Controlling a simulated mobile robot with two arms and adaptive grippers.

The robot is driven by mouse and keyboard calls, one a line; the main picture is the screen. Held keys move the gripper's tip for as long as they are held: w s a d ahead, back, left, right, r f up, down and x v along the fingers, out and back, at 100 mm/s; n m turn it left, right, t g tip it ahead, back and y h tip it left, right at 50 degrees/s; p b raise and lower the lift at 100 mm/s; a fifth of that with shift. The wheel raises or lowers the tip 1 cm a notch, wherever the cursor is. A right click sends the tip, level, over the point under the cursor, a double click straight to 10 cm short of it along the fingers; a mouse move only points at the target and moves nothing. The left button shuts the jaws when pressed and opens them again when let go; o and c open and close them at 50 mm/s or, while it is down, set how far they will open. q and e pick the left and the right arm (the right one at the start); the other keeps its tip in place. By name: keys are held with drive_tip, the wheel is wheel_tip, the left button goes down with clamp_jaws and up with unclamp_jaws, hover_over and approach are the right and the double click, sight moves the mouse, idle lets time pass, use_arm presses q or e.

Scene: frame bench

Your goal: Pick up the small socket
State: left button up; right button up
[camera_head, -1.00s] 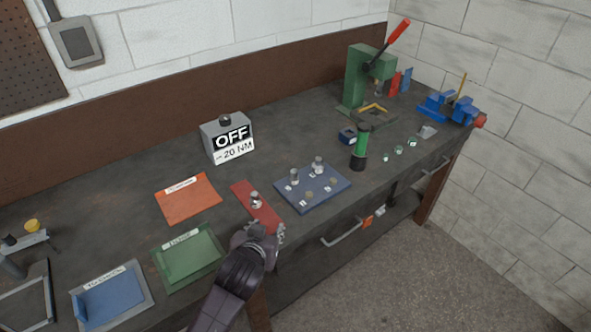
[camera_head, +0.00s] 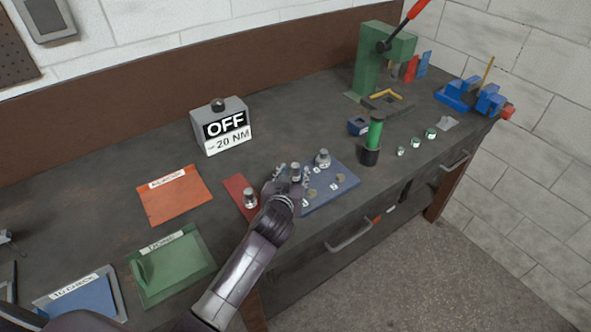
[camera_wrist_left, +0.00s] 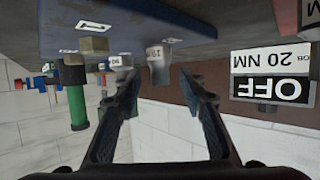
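My left gripper (camera_head: 291,178) is at the left edge of the blue board (camera_head: 335,193). A silver socket (camera_head: 295,170) stands on the board by the fingertips, and a slightly larger-looking one (camera_head: 323,158) stands behind it to the right. In the left wrist view, which is upside down, the gripper (camera_wrist_left: 155,82) is open. The nearer socket (camera_wrist_left: 158,66) shows between its fingers, a little beyond the tips; contact is not visible. Part of the board is hidden by the gripper. My right gripper is not in view.
A red mat (camera_head: 234,186) with another silver piece (camera_head: 250,197) lies left of the gripper. The "OFF 20 NM" box (camera_head: 222,126) stands behind. A green-handled tool (camera_head: 374,135) stands right of the board. Orange (camera_head: 175,196) and green (camera_head: 170,265) trays lie left.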

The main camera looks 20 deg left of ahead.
sight(295, 170)
use_arm(q)
drive_tip(key=shift+x, duration=1.05)
drive_tip(key=shift+w+f, duration=0.1)
drive_tip(key=shift+w, duration=0.2)
drive_tip(key=shift+w+f, duration=0.15)
drive_tip(key=shift+w, duration=0.05)
drive_tip(key=shift+s, duration=0.1)
drive_tip(key=shift+c, duration=1.3)
clamp_jaws()
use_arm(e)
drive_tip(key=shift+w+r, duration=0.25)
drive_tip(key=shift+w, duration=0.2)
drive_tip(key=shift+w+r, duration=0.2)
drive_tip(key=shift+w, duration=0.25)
